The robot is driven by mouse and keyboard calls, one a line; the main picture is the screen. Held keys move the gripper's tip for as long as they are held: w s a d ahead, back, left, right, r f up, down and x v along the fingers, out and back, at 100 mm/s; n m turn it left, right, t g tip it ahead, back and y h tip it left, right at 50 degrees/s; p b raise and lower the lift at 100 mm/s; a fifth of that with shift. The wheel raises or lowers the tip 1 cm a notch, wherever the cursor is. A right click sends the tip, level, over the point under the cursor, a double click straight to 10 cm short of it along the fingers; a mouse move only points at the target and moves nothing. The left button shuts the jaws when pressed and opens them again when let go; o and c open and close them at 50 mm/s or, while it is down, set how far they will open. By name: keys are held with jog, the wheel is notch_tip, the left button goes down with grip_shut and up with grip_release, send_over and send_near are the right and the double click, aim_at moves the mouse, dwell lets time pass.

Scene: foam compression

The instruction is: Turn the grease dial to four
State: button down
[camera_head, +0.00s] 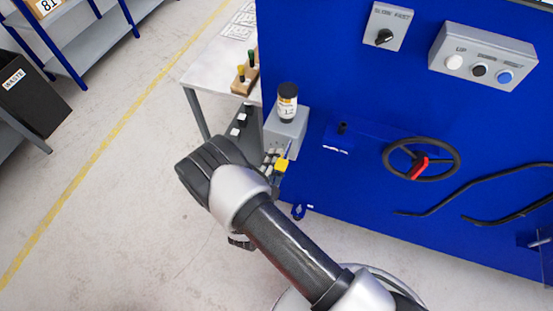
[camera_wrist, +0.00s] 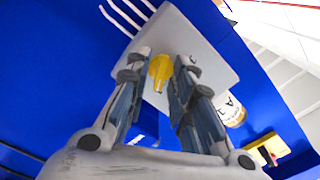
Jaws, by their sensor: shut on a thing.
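The grease dial is a yellow knob (camera_wrist: 159,70) on the face of a grey box (camera_wrist: 205,45) in the wrist view. My gripper (camera_wrist: 162,62) has its two fingers on either side of the knob and is shut on it. In the head view my gripper (camera_head: 272,164) is in front of the grey box (camera_head: 287,128), and yellow of the dial (camera_head: 282,166) shows beside the fingers. The dial's numbers and pointer setting cannot be read in either view.
A dark-capped bottle (camera_head: 287,101) stands on the grey box. The blue machine panel (camera_head: 345,60) carries a black handwheel (camera_head: 398,146), a selector switch (camera_head: 384,37) and a button box (camera_head: 480,65). A grey table (camera_head: 215,72) stands behind left. The floor at left is open.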

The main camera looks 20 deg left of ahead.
jog(key=c, duration=1.7)
grip_release()
jog(key=shift+s, duration=0.1)
jog(key=s, duration=0.8)
jog(key=s+a, duration=0.1)
jog(key=s, duration=0.2)
jog(key=shift+s, duration=0.4)
